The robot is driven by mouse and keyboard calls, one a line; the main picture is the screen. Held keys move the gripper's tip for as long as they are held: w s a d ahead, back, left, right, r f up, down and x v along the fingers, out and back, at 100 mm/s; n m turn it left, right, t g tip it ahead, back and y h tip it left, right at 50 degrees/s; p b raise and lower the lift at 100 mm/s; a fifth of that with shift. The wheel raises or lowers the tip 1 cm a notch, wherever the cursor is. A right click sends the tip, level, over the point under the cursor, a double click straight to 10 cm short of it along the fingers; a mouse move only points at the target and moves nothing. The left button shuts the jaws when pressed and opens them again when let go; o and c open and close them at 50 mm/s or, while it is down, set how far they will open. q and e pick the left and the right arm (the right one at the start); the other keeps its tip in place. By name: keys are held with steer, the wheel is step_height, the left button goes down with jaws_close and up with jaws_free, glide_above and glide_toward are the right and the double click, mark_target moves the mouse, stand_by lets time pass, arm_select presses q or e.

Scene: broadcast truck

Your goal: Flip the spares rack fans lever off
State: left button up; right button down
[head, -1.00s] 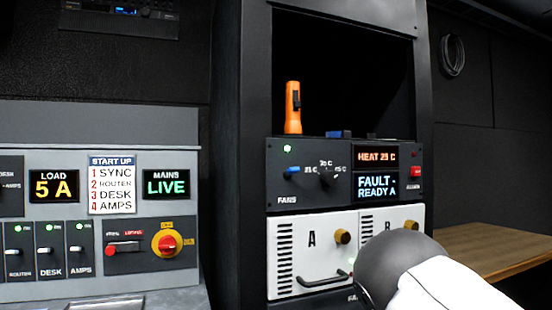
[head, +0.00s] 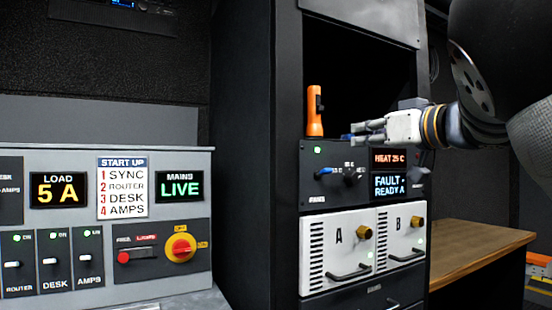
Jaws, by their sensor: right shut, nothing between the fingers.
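The fans panel (head: 309,178) is a dark unit in the rack, marked FANS at its lower left. Its small blue-tipped lever (head: 324,172) sits below a lit green lamp (head: 317,150). My right gripper (head: 358,132) comes in from the right, in front of the rack at the panel's top edge. It is shut and empty, above and to the right of the lever, and looks apart from it. The forearm and gripper cover part of the panel's upper right. My left gripper is not in view.
A black dial (head: 351,176) is right of the lever, near two displays (head: 388,186). An orange torch (head: 315,112) stands on top of the panel. White modules A and B (head: 338,258) with handles are below. A wooden table (head: 480,246) is at right.

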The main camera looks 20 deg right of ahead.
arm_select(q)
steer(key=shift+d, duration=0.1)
arm_select(e)
steer(key=shift+d+f, duration=0.1)
steer(key=shift+d, duration=0.05)
steer(key=b, duration=0.3)
glide_above(324, 173)
steer(key=d, duration=0.2)
steer(key=shift+w+a+f, duration=0.1)
steer(key=shift+f, duration=0.1)
steer(key=f, duration=0.2)
steer(key=shift+s+f+b, duration=0.35)
steer(key=shift+s+f, duration=0.35)
steer(key=shift+s, duration=0.1)
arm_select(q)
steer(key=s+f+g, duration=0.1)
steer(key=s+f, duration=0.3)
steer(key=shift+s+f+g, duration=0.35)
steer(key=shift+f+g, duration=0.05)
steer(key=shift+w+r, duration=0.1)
arm_select(e)
steer(key=shift+r, duration=0.1)
